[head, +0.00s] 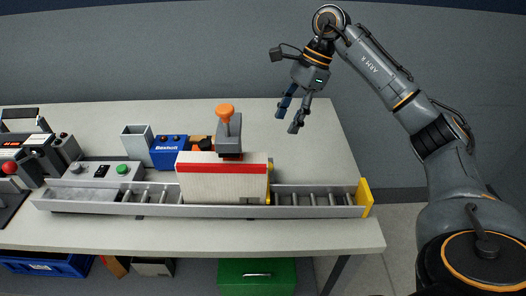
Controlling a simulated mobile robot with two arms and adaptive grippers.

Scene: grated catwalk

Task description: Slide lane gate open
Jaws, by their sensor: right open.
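A roller lane (310,208) runs left to right along the front of the table. A white carton with a red stripe (222,188) stands in it. A thin yellow piece (269,194) shows at the carton's right edge, mostly hidden; I cannot tell for sure whether it is the lane gate or how far it is open. A yellow plate (364,197) stands across the lane's right end. My right gripper (294,121) is open and empty, pointing down over the back right of the table, apart from the lane. My left gripper is out of view.
A grey block with an orange knob (228,128) rises behind the carton. A blue box (170,153), a grey open container (137,142) and a button panel (103,172) stand behind the lane. Machines crowd the far left. The table's back right is clear.

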